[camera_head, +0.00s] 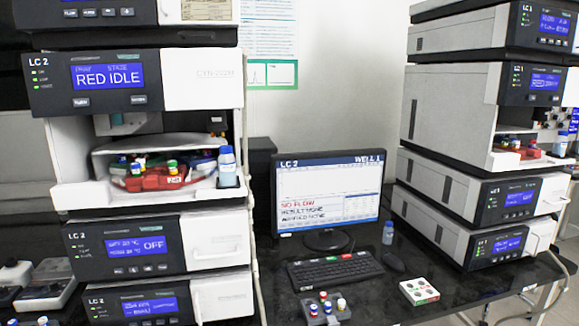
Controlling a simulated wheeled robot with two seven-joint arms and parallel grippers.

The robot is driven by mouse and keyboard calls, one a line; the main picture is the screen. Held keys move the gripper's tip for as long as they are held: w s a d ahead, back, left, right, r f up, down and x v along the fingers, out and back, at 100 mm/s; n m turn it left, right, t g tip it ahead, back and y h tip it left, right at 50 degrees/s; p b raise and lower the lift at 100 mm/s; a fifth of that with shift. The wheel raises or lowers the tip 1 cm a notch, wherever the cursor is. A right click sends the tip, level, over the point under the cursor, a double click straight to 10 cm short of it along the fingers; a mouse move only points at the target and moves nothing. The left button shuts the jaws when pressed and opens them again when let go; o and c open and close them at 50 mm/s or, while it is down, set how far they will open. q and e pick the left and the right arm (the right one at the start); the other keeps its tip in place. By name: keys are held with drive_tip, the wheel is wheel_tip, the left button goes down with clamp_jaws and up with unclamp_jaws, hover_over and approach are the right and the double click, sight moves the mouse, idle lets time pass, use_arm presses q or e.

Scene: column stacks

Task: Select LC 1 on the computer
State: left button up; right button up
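The computer monitor (328,199) stands on the dark bench between the two stacks. Its screen reads "LC 2" at top left and "WELL 1" at top right, with a red "NO FLOW" line and smaller lines below. A black keyboard (333,270) lies in front of it, with a dark mouse (392,261) to its right. A small white box with red, green and dark marks (419,291) lies on the bench at the front right; I cannot read its marks. Neither of my grippers is in view.
The LC 2 stack (150,255) stands on the left and the LC 1 stack (450,110) on the right. A small vial rack (322,312) sits in front of the keyboard. A capped bottle (388,233) stands beside the monitor. Bench space around the white box is clear.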

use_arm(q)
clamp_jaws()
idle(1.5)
